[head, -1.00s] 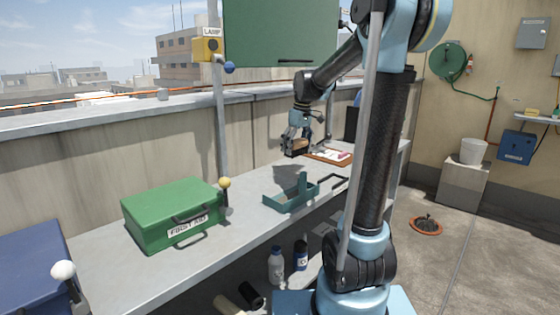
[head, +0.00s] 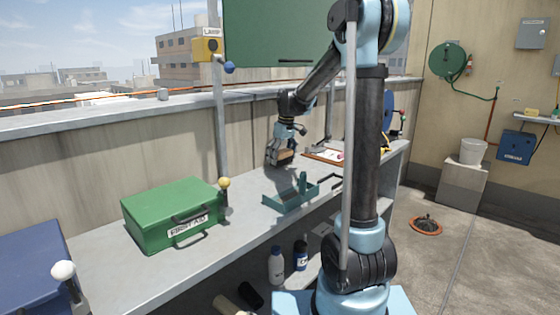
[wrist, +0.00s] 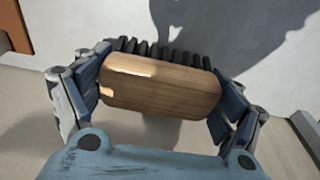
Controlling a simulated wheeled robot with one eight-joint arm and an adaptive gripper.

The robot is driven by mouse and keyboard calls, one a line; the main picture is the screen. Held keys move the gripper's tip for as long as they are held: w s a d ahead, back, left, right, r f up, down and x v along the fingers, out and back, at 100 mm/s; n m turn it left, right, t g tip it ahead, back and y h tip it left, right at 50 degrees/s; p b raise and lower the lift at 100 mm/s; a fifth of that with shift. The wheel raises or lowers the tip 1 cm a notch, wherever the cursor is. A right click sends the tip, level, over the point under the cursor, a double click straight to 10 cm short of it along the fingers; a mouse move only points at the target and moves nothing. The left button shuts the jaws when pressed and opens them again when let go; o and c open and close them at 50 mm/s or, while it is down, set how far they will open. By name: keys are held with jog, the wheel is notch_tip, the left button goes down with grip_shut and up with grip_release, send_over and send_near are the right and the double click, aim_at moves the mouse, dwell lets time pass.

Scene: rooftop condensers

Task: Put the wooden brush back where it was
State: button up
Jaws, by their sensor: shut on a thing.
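The wooden brush (wrist: 160,84) fills the middle of the wrist view, a pale wood block with dark bristles along its far edge. My gripper (head: 282,158) is shut on it, one finger at each end of the block. In the head view the brush (head: 286,156) shows small and brown between the fingers, above the grey bench (head: 240,205) and behind the teal tray. Whether it touches the bench is hard to tell.
A teal tray (head: 283,203) with a handle stands on the bench in front of my gripper. A green first aid box (head: 170,212) is to the left. A clipboard (head: 326,155) lies to the right. Bare bench lies between box and tray.

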aim_at(282, 151)
jog(key=shift+w+a+f, duration=0.1)
jog(key=shift+a+f, duration=0.05)
jog(key=shift+f, duration=0.25)
jog(key=shift+f, duration=0.1)
jog(key=o, duration=1.1)
jog(key=shift+c, duration=0.2)
jog(key=shift+s+d+r, duration=0.1)
jog(key=shift+d+r, duration=0.05)
jog(key=shift+r, duration=1.1)
jog(key=shift+s+d+r, duration=0.1)
jog(key=shift+s+r, duration=0.05)
jog(key=shift+r, duration=1.15)
jog(key=shift+s+d+r, duration=0.1)
jog(key=shift+d+r, duration=0.05)
jog(key=shift+r, duration=1.1)
